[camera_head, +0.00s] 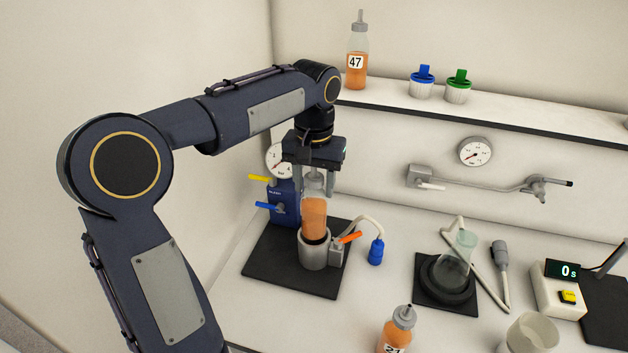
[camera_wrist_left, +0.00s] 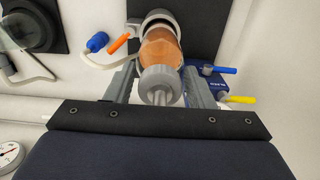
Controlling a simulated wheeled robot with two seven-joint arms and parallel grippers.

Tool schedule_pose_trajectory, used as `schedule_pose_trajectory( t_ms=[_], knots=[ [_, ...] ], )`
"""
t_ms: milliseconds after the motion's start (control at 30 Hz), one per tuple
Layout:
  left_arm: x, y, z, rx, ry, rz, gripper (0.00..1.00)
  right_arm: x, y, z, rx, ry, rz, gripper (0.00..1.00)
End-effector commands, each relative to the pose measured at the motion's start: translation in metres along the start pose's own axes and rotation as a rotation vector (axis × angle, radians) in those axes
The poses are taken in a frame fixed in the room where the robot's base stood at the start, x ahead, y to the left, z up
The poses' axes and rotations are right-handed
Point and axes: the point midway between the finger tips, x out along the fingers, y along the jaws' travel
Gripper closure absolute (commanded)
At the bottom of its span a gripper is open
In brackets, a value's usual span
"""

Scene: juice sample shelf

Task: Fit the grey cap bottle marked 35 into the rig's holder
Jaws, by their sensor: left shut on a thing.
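My left gripper (camera_head: 314,182) points down at the rig and is shut on an orange juice bottle (camera_head: 314,218) with a grey cap. The bottle's number is not visible. The bottle stands upright, its lower end at the mouth of the grey cylindrical holder (camera_head: 313,252); I cannot tell how deep it sits. In the left wrist view the grey cap (camera_wrist_left: 159,85) is between the fingers, with the orange bottle body (camera_wrist_left: 161,48) and holder (camera_wrist_left: 159,18) beyond. The holder has an orange lever (camera_head: 350,237) and stands on a black base plate (camera_head: 262,265). My right gripper is not seen.
A blue pump unit (camera_head: 284,203) with yellow and blue levers stands close behind the holder. A bottle marked 47 (camera_head: 357,60) is on the shelf; one marked 21 (camera_head: 397,332) is at the front.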

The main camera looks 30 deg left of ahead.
Motion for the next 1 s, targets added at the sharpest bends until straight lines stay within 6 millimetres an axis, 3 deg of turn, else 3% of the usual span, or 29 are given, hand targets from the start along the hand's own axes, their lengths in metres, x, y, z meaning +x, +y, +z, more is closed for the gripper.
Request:
schedule_pose_trajectory(
  t_ms=[1000],
  knots=[
    [0.0076,0.0003,-0.0002,0.000,0.001,0.000,0.96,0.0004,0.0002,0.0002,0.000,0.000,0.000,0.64]
  ],
)
